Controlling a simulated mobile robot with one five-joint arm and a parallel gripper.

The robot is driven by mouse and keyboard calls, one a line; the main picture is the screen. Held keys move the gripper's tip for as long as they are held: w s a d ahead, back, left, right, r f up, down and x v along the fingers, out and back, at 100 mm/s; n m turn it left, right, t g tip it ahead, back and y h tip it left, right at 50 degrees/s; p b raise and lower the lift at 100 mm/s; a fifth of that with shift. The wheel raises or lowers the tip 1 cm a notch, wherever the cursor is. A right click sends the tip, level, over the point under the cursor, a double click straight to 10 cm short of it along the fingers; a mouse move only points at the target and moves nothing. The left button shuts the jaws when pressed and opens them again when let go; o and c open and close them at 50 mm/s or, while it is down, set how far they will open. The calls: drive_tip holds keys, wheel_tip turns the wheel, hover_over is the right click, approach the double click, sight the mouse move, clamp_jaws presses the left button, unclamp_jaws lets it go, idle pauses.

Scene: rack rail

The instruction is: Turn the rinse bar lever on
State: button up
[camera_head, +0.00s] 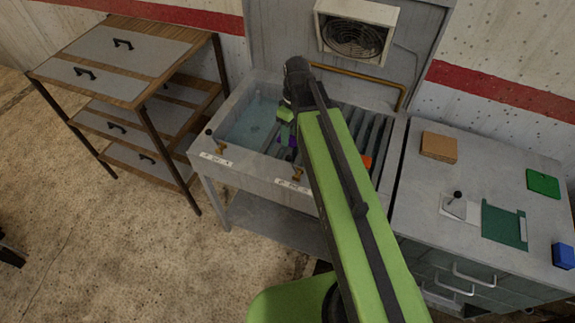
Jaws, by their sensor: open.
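A grey sink unit (240,178) has a water basin (252,121) on the left and a slatted rack on the right. A brass pipe (372,79) runs behind the rack and bends forward at the right. Two small brass fittings stand on the front ledge, one at left (221,147) and one near the middle (298,172). A black-knobbed lever (208,132) stands at the ledge's left end. Labels below are too small to read, so I cannot tell which is the rinse bar lever.
An orange item (365,162) shows beside my arm. Floor at front left is clear.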

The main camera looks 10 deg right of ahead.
sight(293, 166)
drive_tip(key=f+b, duration=0.9)
drive_tip(key=f, duration=0.1)
drive_tip(key=a+f+b, duration=0.1)
drive_tip(key=f+b, duration=0.4)
drive_tip(key=shift+s+f+b, duration=0.3)
drive_tip(key=shift+s+f, duration=0.05)
drive_tip(key=shift+f, duration=0.05)
drive_tip(key=shift+r, duration=0.1)
clamp_jaws()
